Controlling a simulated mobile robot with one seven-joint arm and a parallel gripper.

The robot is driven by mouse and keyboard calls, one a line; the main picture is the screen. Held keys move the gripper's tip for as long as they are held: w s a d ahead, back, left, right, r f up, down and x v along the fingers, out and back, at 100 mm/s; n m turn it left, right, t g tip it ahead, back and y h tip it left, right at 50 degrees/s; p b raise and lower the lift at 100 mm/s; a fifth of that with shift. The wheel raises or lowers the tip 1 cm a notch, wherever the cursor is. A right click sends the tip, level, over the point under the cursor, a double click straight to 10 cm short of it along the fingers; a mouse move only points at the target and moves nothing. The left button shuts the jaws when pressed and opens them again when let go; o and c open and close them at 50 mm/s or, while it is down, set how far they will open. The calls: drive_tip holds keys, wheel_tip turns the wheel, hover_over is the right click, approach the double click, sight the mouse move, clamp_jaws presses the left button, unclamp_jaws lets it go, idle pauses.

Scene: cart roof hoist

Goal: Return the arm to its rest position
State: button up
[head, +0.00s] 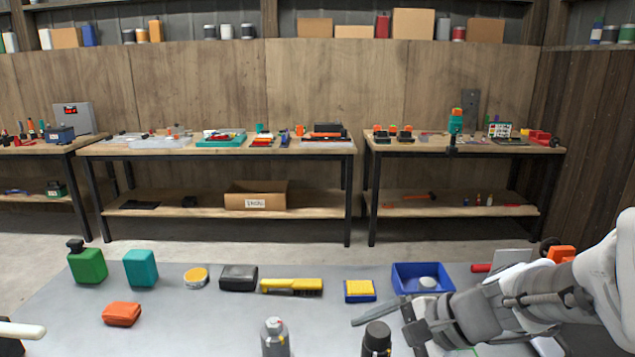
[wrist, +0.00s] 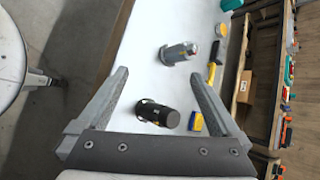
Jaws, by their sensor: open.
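My gripper (wrist: 158,76) is open, with its two fingers spread wide and nothing between the tips in the wrist view. In the head view my gripper (head: 384,335) reaches in from the right over the grey tabletop (head: 215,325). A black cylinder (head: 377,338) stands close to it at the front edge of the picture, and also shows in the wrist view (wrist: 158,114). A grey canister (head: 275,340) stands further left and also shows in the wrist view (wrist: 179,53). The lower parts of both are cut off in the head view.
A blue tray (head: 398,283) holds a small round grey thing. Workbenches stand behind.

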drive_tip(key=s+d+r+n+t+h+p, duration=0.1)
drive_tip(key=s+d+r+n+h+p, duration=0.3)
drive_tip(key=s+r+n+h, duration=0.4)
wheel_tip(320, 180, up, 3)
drive_tip(key=s+n, duration=0.2)
drive_tip(key=n, duration=0.3)
drive_tip(key=shift+d+f+n, duration=0.2)
drive_tip(key=shift+d+n, duration=0.1)
drive_tip(key=shift+d, duration=0.1)
